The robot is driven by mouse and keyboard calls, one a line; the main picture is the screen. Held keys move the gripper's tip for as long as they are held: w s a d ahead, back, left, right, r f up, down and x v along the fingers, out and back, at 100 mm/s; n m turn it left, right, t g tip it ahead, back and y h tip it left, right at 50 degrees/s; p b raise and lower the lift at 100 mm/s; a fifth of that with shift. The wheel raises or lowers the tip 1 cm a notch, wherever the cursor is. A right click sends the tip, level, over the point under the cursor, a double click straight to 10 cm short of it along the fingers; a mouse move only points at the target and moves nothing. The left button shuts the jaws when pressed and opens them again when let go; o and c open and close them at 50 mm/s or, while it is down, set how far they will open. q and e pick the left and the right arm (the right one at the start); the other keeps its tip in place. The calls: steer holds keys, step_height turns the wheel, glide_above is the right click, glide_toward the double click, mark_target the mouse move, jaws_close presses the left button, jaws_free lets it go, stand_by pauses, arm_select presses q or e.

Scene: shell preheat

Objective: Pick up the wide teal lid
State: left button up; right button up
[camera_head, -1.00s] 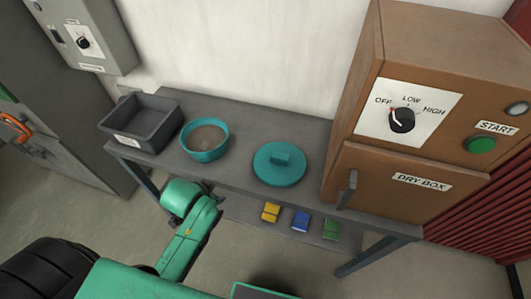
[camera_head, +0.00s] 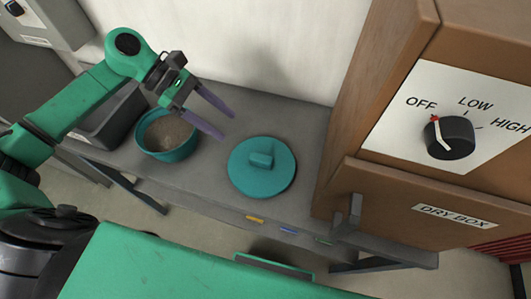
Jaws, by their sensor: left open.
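The wide teal lid (camera_head: 261,168) lies flat on the grey table (camera_head: 215,178), with its block-shaped handle (camera_head: 261,159) on top. My left gripper (camera_head: 228,121) is open and empty, its two purple-grey fingers spread. It is above the table, up and left of the lid in the picture, and apart from it. Its lower finger is near the right rim of a teal bowl (camera_head: 167,150) filled with brownish grainy stuff. My right gripper is not in view.
A dark grey bin (camera_head: 108,125) stands left of the bowl, partly behind my left arm. A brown dry box (camera_head: 405,195) with a handle and a knob set near OFF stands right of the lid.

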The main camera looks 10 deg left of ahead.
arm_select(q)
steer(key=p, duration=0.4)
glide_toward(261, 157)
steer(key=shift+s+d+f+m, duration=0.15)
steer(key=shift+s+d+f, duration=0.1)
steer(key=shift+d, duration=0.3)
steer(key=shift+s+d+f+m, duration=0.15)
steer(key=shift+s+d+f, duration=0.1)
steer(key=shift+d, duration=0.25)
steer(key=p+x, duration=0.2)
steer(key=x, duration=0.1)
steer(key=w+p+x, duration=0.1)
steer(key=x, duration=0.1)
steer(key=shift+d, duration=0.1)
steer(key=shift+s+d+f, duration=0.1)
steer(key=shift+d+f, duration=0.3)
steer(key=shift+f, duration=0.2)
steer(key=shift+d+f, duration=0.4)
steer(key=shift+f, duration=0.3)
steer(key=c, duration=0.9)
jaws_close()
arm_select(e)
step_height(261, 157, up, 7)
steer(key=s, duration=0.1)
